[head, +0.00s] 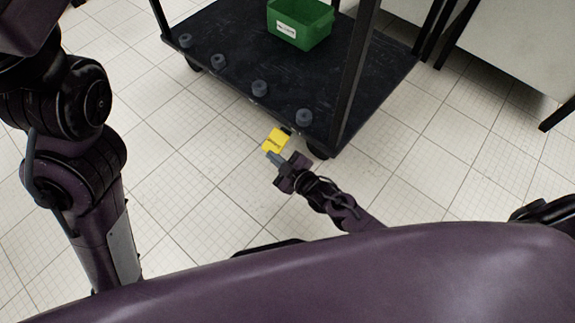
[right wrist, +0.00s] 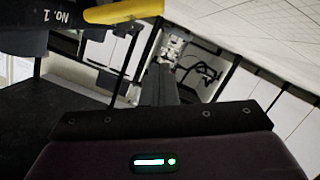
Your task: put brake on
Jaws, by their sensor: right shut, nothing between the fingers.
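The cart (head: 235,75) has a low black deck with dark posts. A yellow brake pedal (head: 276,140) sticks out from the deck's near edge, close to the near right corner. My right gripper (head: 272,157) is shut and empty, with its fingertips right by the pedal's near side. Whether they touch cannot be told. In the right wrist view the yellow pedal (right wrist: 124,11) crosses the top, to the upper left of the shut fingers (right wrist: 163,85). My left arm shows at the left, but its gripper is out of view.
A green bin (head: 300,25) with a white label stands on the cart deck. Several dark round knobs (head: 260,88) line the deck's near edge. A caster (head: 318,151) sits under the near right corner. White tables (head: 520,45) stand at the right. The tiled floor in front is clear.

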